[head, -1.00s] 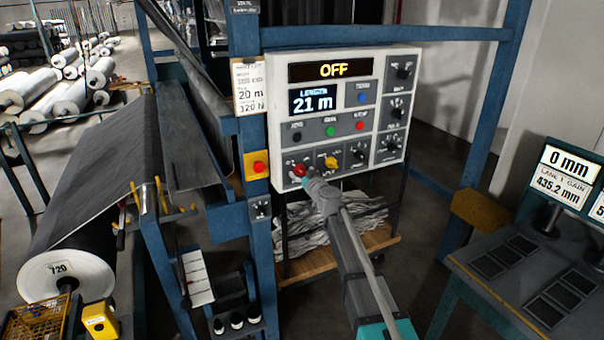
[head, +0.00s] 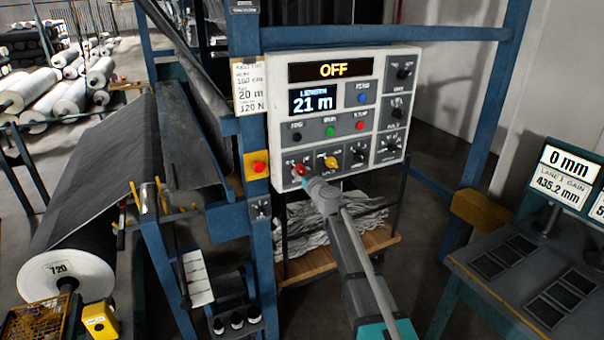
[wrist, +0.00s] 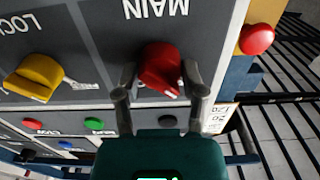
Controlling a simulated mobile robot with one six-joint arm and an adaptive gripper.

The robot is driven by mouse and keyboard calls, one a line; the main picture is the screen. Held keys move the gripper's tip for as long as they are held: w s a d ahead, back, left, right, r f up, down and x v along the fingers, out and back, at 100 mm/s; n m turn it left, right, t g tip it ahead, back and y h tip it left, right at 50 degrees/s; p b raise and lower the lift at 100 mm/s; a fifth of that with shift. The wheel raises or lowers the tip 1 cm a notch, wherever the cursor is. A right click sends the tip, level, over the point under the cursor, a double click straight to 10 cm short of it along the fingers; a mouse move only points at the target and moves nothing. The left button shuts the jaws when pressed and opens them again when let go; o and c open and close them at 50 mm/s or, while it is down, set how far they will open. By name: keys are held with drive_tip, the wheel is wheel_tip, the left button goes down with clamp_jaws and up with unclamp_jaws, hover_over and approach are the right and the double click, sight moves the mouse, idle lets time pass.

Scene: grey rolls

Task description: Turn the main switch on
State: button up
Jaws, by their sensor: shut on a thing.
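The main switch is a red rotary knob (wrist: 160,70) under the label MAIN, which reads upside down in the wrist view. In the head view the red knob (head: 299,169) sits at the lower left of the white control panel (head: 416,75). My gripper (wrist: 160,80) has its two fingers on either side of the knob, shut on it. In the head view my gripper (head: 308,181) partly covers the knob. The panel's top display (head: 333,70) reads OFF, and the display below it (head: 312,101) reads 21 m.
A yellow knob (wrist: 36,78), labelled LOCK as far as readable, is beside the red one. A red button on a yellow box (head: 259,167) is on the blue post left of the panel. Several small coloured buttons and black dials share the panel. A grey desk (head: 520,270) stands at right.

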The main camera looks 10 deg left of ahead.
drive_tip(key=m, duration=0.4)
drive_tip(key=shift+m, duration=0.3)
drive_tip(key=m, duration=0.4)
drive_tip(key=shift+m, duration=0.3)
drive_tip(key=m, duration=0.4)
drive_tip(key=shift+w+m, duration=0.1)
drive_tip(key=shift+m, duration=2.2)
drive_tip(key=o, duration=1.2)
drive_tip(key=shift+c, duration=0.2)
